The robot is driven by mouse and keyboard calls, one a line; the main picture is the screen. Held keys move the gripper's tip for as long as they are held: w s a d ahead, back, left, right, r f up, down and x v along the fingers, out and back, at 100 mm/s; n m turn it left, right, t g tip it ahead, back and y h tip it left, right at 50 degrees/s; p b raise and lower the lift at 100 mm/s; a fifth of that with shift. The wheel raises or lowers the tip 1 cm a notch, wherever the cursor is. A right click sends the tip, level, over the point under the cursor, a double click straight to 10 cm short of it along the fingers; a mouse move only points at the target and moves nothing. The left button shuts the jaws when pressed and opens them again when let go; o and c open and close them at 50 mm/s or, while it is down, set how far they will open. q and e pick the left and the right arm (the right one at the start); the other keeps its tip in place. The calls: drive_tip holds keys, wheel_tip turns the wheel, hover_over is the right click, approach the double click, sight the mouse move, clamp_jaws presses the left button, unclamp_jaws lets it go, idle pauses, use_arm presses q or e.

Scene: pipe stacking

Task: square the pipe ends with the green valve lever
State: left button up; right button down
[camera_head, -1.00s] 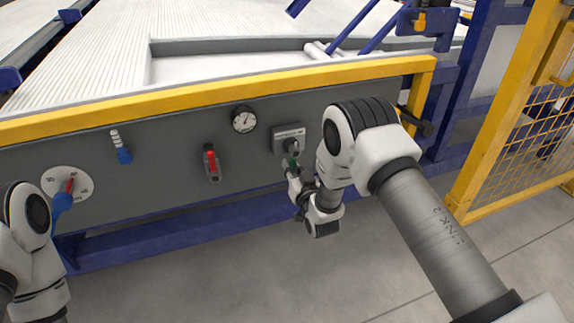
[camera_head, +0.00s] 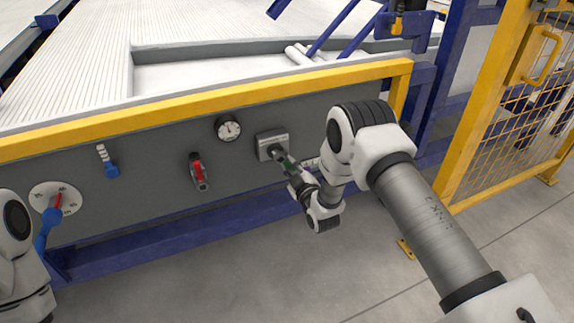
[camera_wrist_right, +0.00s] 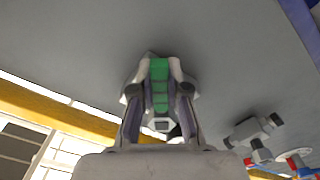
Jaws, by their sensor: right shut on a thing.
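The green valve lever (camera_head: 287,162) sticks out to the lower right from a grey valve block (camera_head: 271,143) on the front panel. My right gripper (camera_head: 291,168) is shut on the lever. In the right wrist view the two fingers stand on either side of the green lever (camera_wrist_right: 159,84), and the panel is behind. White pipes (camera_head: 200,30) lie side by side on the table behind the yellow rail; their squareness cannot be judged. Part of my left arm shows at the left edge; its gripper is not visible.
Other panel fittings are a red handle (camera_head: 199,172), a round gauge (camera_head: 228,129), a small blue-tipped lever (camera_head: 111,170) and a white dial (camera_head: 70,202) with a blue handle (camera_head: 47,224). A yellow rail (camera_head: 200,131) tops the panel. A yellow mesh gate (camera_head: 510,110) stands right.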

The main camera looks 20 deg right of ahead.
drive_tip(key=shift+d+n, duration=0.15)
drive_tip(key=shift+n, duration=0.25)
drive_tip(key=c, duration=1.1)
unclamp_jaws()
drive_tip(key=shift+r, duration=0.1)
drive_tip(key=shift+c, duration=0.2)
drive_tip(key=s, duration=1.2)
drive_tip(key=shift+d, duration=0.2)
